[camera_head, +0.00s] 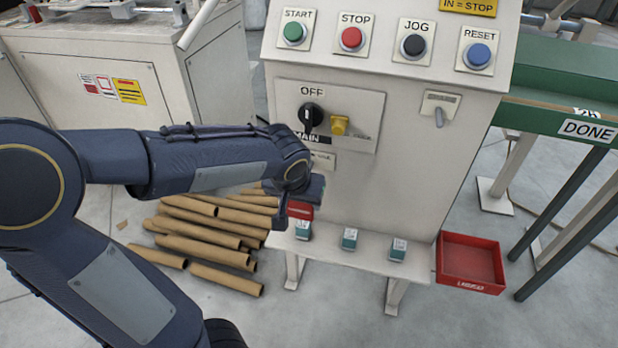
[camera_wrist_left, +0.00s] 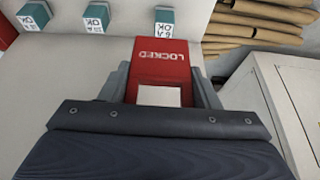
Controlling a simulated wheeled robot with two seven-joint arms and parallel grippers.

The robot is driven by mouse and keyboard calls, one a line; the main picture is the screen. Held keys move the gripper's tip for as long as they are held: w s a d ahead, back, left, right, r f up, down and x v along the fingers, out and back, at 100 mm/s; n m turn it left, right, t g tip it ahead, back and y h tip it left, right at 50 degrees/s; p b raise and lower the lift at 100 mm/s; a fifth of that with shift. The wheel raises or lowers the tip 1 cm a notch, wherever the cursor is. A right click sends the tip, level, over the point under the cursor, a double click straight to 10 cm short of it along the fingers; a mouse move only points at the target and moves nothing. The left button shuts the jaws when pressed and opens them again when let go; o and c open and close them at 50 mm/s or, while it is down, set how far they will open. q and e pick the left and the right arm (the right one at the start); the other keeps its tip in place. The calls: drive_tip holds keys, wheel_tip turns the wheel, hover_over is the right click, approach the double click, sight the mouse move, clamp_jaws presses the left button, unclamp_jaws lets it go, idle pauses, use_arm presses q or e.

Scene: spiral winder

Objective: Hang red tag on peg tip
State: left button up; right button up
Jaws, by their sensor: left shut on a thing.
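The red tag (camera_wrist_left: 160,62), lettered LOCKED, sits between the two fingers of my left gripper (camera_wrist_left: 163,85), which is shut on it. In the head view the red tag (camera_head: 300,211) shows partly behind my left gripper (camera_head: 298,200), in front of the cabinet's lower face and above the shelf. A yellow peg-like piece (camera_head: 339,125) stands out of the switch panel beside the black OFF/MAIN switch (camera_head: 311,115), above and to the right of the tag. The gripper is apart from it. My right gripper is not in view.
Several small teal blocks (camera_head: 349,239) stand on the narrow shelf (camera_head: 375,262) below the panel. A red bin (camera_head: 470,262) is to the right. Cardboard tubes (camera_head: 205,235) lie on the floor at left. A green DONE table (camera_head: 560,120) stands at far right.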

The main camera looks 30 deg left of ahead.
use_arm(q)
drive_tip(key=w+a+b, duration=0.1)
drive_tip(key=w, duration=0.6)
drive_tip(key=shift+a, duration=0.4)
drive_tip(key=shift+r, duration=0.1)
drive_tip(key=shift+f+b, duration=0.3)
drive_tip(key=shift+b, duration=0.05)
drive_tip(key=o, duration=1)
